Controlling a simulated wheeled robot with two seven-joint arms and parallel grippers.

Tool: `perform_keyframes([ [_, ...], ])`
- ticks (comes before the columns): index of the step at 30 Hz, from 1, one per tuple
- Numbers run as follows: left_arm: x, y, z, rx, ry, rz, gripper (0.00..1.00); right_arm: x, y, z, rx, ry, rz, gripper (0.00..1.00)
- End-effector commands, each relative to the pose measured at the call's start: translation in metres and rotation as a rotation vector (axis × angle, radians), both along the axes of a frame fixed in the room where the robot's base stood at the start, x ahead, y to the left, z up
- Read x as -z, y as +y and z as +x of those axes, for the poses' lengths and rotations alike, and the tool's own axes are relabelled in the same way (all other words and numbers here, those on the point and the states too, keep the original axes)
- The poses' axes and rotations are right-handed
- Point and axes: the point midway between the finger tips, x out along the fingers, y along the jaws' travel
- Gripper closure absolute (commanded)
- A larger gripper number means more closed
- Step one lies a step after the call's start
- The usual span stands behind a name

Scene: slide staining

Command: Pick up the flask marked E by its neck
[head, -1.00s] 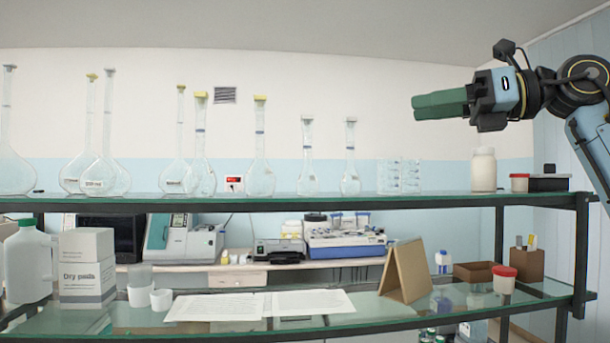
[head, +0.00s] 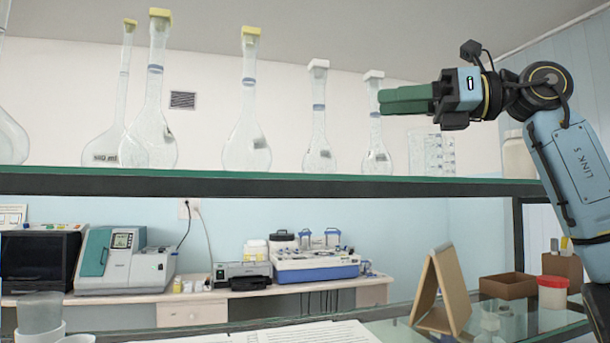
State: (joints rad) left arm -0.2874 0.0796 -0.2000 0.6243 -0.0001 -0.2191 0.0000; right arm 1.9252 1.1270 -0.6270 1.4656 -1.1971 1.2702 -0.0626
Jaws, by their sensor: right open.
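Several clear volumetric flasks stand upright on the upper glass shelf (head: 300,184). Two at the left have yellow stoppers (head: 160,13), and so does a middle flask (head: 246,140). Two further right have white stoppers: one flask (head: 319,145) and the rightmost flask (head: 377,150). A dark label shows on some bulbs, but I cannot read an E on any. My right gripper (head: 384,100) has green fingers, open and empty, pointing left. Its tips are at the rightmost flask's neck in the picture; I cannot tell whether they touch. My left gripper is not in view.
Clear cylindrical glassware (head: 432,155) and a white bottle (head: 517,155) stand on the upper shelf right of the flasks. The lower shelf holds a tan folded stand (head: 445,285), a brown box (head: 508,286) and a red-lidded jar (head: 552,293).

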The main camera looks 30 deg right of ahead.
Motion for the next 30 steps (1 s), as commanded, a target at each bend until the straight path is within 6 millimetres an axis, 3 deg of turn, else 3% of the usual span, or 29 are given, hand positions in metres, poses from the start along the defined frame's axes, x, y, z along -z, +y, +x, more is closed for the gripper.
perform_keyframes([
  [1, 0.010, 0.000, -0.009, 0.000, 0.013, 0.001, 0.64, 0.010, 0.000, 0.000, 0.000, 0.001, -0.001, 0.57],
  [5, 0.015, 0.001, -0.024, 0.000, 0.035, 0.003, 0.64, 0.015, 0.003, 0.003, -0.002, 0.002, -0.001, 0.57],
  [16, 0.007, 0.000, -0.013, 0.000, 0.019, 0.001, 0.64, 0.012, 0.046, 0.050, -0.002, 0.002, -0.002, 0.57],
  [30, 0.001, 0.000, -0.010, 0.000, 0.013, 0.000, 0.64, 0.013, 0.076, 0.082, -0.003, 0.004, -0.002, 0.57],
])
